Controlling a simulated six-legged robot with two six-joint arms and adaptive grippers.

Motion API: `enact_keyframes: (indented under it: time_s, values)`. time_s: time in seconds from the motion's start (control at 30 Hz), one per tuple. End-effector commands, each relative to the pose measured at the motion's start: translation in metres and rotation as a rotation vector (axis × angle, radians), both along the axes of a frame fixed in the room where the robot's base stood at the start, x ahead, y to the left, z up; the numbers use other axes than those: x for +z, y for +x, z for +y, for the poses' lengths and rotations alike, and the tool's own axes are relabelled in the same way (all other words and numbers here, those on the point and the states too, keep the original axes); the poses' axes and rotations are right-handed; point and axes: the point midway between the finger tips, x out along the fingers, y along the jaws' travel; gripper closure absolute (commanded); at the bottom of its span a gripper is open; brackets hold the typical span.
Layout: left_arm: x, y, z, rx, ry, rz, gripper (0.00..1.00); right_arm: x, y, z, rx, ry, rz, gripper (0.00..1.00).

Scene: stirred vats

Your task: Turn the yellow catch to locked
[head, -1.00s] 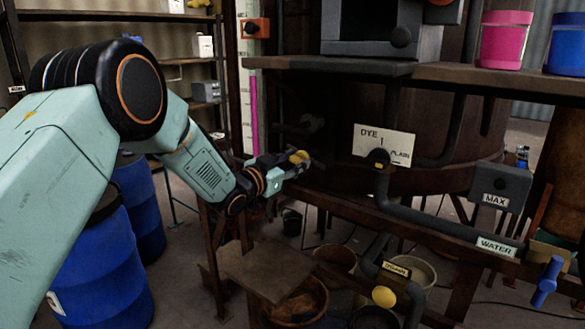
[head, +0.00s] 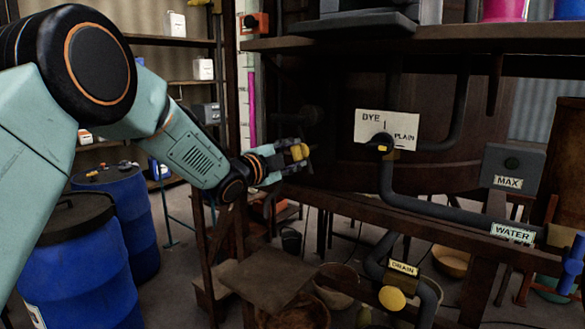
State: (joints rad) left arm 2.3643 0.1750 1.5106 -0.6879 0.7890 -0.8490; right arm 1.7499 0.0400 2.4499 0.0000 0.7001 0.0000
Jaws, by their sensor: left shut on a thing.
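My left gripper (head: 288,155) reaches in from the left, in front of the dark brown vat. It is shut on a small yellow part at its tip, which looks like the yellow catch (head: 297,152). The fingers hide much of the catch, and I cannot read its position or any locked mark. My right gripper is not in view.
A DYE/PLAIN plate (head: 388,130) with a dark valve is to the right of my gripper. A DRAIN valve with a yellow knob (head: 391,298) sits low. Dark pipes, a MAX box (head: 509,175) and a wooden beam crowd the right. Blue drums (head: 75,262) stand left.

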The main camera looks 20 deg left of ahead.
Motion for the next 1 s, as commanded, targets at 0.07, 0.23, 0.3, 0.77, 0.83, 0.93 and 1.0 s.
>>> enact_keyframes:
  time_s: [0.07, 0.23, 0.3, 0.77, 0.83, 0.93, 1.0]
  values:
    - [0.0, 0.0, -0.001, -0.001, 0.06, -0.034, 0.92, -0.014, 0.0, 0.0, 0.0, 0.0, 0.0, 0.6]
    - [0.0, 0.0, -0.001, -0.001, 0.172, -0.073, 0.92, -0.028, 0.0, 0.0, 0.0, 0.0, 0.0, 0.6]
    - [0.0, 0.0, -0.001, -0.001, 0.211, -0.087, 0.92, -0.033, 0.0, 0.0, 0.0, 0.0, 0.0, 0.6]
    - [0.001, 0.0, -0.001, 0.0, 0.328, -0.127, 0.92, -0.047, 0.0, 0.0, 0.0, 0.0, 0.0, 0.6]
    - [0.001, 0.0, -0.001, -0.001, 0.332, -0.128, 0.92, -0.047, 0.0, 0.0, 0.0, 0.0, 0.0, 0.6]
    - [0.002, 0.0, -0.001, -0.001, 0.333, -0.128, 0.92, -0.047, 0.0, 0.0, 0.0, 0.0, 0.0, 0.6]
    - [0.002, 0.0, -0.001, -0.001, 0.333, -0.128, 0.92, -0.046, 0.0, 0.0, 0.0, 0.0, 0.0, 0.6]
